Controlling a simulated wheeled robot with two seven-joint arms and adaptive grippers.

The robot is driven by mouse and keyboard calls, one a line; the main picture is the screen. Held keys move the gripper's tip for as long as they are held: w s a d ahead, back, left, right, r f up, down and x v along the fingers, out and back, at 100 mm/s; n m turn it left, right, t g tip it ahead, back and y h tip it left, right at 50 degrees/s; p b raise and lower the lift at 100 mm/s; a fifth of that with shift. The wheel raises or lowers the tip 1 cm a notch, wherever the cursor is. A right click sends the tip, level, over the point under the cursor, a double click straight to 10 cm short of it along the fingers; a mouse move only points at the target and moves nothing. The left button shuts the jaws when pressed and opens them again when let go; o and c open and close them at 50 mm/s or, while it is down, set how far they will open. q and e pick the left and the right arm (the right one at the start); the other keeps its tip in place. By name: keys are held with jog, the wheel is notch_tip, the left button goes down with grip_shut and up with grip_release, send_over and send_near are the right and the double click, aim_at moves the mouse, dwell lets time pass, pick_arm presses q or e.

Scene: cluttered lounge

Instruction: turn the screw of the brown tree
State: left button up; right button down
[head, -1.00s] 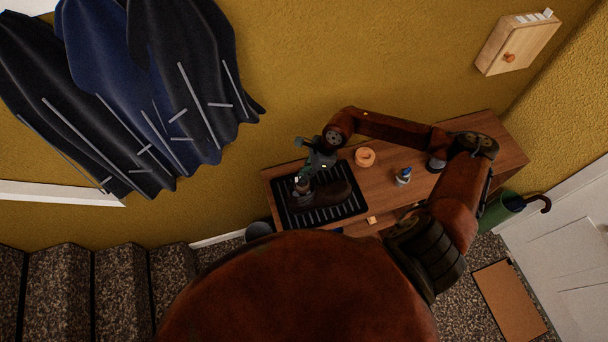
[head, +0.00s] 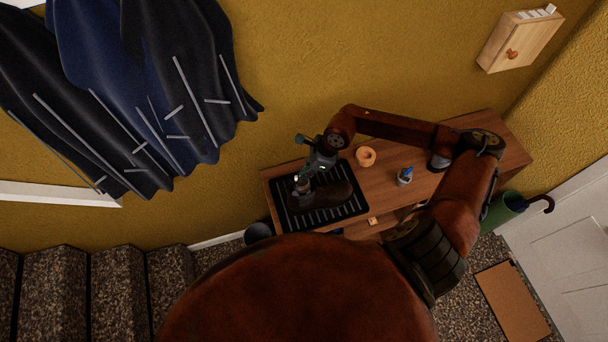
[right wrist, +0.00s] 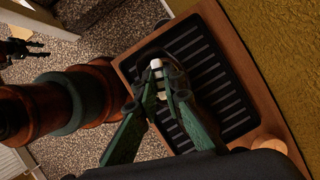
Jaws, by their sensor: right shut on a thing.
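A dark brown shoe (head: 328,196) lies on the black ribbed tray (head: 362,208) on the wooden bench. My right gripper (head: 301,182) is over the left end of the shoe, pointing down. In the right wrist view its green fingers (right wrist: 164,80) are close together around a small pale piece (right wrist: 156,65), which seems to be the screw at the end of the brown tree. The fingers and the dark background hide most of the tree. A small dark claw-like shape, perhaps my left gripper (right wrist: 22,48), shows at the upper left of that view; its jaws are unclear.
On the bench (head: 405,207), right of the tray, are an orange round item (head: 366,156) and a small pot with a blue top (head: 405,176). Dark coats (head: 150,90) hang on the wall at the left. A green umbrella holder (head: 503,206) stands at the right.

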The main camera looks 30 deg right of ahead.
jog(key=c, duration=2)
grip_release()
jog(key=shift+r, duration=0.1)
jog(key=v, duration=1.1)
jog(key=shift+s+d+r, duration=0.1)
jog(key=shift+r, duration=0.25)
